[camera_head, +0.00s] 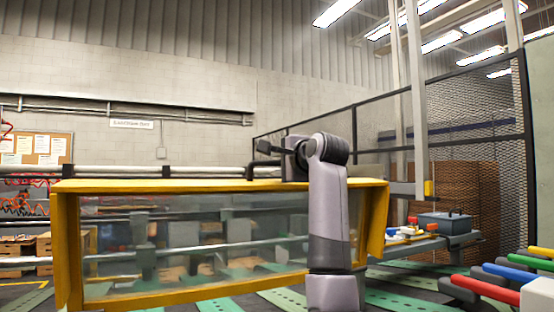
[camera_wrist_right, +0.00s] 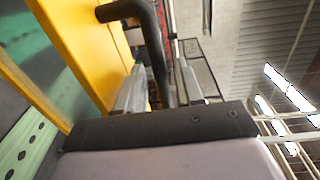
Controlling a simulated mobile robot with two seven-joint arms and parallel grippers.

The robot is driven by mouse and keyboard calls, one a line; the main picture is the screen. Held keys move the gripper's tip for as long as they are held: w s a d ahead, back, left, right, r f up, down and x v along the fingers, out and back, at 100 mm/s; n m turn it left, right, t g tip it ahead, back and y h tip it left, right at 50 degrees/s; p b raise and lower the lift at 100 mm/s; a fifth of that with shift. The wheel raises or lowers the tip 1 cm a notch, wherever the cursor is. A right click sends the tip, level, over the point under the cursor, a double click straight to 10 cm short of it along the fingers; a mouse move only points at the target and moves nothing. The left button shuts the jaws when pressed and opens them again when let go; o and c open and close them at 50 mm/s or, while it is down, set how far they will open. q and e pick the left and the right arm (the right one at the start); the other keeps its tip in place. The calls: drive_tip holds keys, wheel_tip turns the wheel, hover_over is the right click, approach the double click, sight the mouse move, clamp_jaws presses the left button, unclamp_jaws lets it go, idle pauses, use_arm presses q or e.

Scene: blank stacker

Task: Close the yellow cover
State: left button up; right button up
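The yellow cover (camera_head: 66,250) is a yellow frame around a clear panel, across the middle of the head view. Its yellow edge also shows in the right wrist view (camera_wrist_right: 85,50). A dark bent handle (camera_head: 251,171) is at its top edge. My right gripper (camera_head: 268,147) is at that top edge, by the handle. In the right wrist view the handle (camera_wrist_right: 152,40) runs down between the two grey fingers of the gripper (camera_wrist_right: 163,88). Whether the fingers press on it is unclear. My left gripper is not in view.
A rail (camera_head: 120,169) runs behind the cover. A mesh fence (camera_head: 480,110) stands at the right. A side table with a grey box (camera_head: 445,223) is right of the cover. Red, blue and green handles (camera_head: 510,273) are at the lower right.

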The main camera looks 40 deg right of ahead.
drive_tip(key=shift+w+d+f, duration=0.1)
drive_tip(key=shift+w+d, duration=0.1)
drive_tip(key=shift+w, duration=0.45)
clamp_jaws()
